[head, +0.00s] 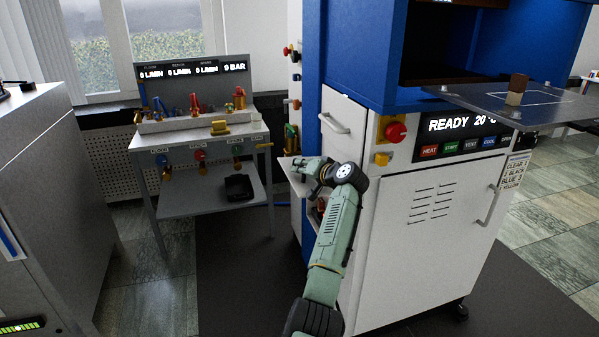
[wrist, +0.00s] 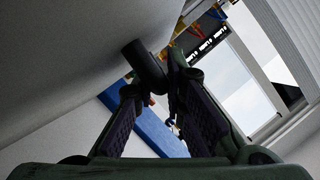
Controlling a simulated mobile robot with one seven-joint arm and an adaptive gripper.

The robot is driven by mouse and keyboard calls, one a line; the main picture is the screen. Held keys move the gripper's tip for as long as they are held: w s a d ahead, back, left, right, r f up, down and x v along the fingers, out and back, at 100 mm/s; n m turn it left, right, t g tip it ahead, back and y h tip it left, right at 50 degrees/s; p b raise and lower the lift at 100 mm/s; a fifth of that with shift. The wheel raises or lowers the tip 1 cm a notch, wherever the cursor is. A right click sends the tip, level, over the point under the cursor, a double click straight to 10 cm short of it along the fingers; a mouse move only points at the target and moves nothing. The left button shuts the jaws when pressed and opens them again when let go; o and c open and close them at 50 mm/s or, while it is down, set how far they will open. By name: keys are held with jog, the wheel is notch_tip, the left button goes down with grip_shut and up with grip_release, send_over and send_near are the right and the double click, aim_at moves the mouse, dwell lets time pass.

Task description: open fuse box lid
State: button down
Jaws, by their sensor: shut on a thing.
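The fuse box lid (head: 286,163) looks like a pale panel standing out from the left side of the blue and white press, just left of my gripper (head: 304,172). In the wrist view a large pale grey panel, which appears to be the lid (wrist: 65,65), fills the left side. A dark round handle (wrist: 144,62) stands off it, between the fingertips of my gripper (wrist: 155,84). My gripper is shut on this handle. My wrist hides most of the box opening in the head view, and the hinge cannot be made out.
The press cabinet (head: 430,250) stands right of my arm, with a drawer handle (head: 334,124) and red button (head: 395,132) above. A metal shelf (head: 480,100) juts out at upper right. A bench (head: 185,135) with valves stands behind left; dark floor (head: 235,275) lies clear before it.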

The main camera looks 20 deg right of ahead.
jog(key=shift+r, duration=0.25)
jog(key=c, duration=2.1)
grip_release()
jog(key=shift+o, duration=0.9)
jog(key=shift+f, duration=0.1)
jog(key=v, duration=1.2)
jog(key=shift+a+f, duration=0.1)
jog(key=shift+f, duration=0.05)
